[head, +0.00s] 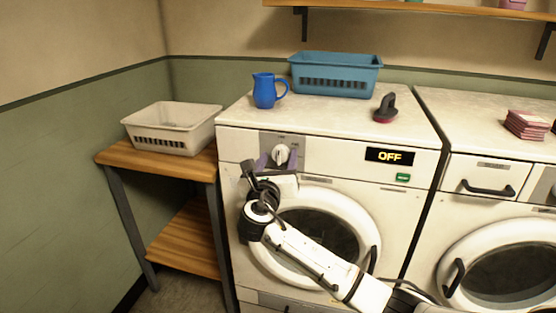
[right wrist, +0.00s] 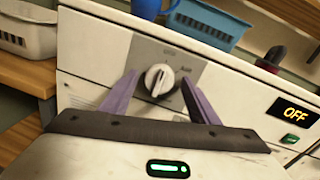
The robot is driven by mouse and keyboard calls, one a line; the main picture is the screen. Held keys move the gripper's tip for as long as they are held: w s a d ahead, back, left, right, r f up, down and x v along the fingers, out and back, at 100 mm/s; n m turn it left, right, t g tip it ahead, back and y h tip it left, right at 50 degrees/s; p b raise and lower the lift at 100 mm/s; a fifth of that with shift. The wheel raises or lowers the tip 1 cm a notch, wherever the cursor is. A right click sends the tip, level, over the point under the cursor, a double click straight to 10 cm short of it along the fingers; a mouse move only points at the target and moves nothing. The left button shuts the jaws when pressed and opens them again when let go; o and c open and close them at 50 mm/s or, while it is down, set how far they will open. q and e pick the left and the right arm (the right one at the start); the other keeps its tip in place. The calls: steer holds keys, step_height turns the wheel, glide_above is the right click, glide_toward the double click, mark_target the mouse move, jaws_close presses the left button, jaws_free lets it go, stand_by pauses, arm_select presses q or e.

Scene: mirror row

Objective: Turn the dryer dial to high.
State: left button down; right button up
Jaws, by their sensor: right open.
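The dryer dial (head: 281,153) is a white round knob on a grey plate at the upper left of the dryer front (head: 340,161). In the right wrist view the dial (right wrist: 159,79) shows a pointer line, tilted slightly off upright; the plate's labels are too small to read. The dryer display (head: 390,156) reads OFF. My right gripper (head: 278,161) is open, its purple fingers on either side of the dial. In the right wrist view the fingers (right wrist: 158,88) stand apart from the knob with gaps on both sides. My left gripper is not in view.
A green button (head: 403,177) sits below the display. A blue jug (head: 265,91), a blue basket (head: 335,75) and a dark-handled brush (head: 385,108) stand on the dryer top. A light basket (head: 172,127) is on the wooden side table (head: 199,167). A second machine (head: 500,230) stands to the right.

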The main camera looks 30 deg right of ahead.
steer(key=c, duration=1)
steer(key=shift+c, duration=0.2)
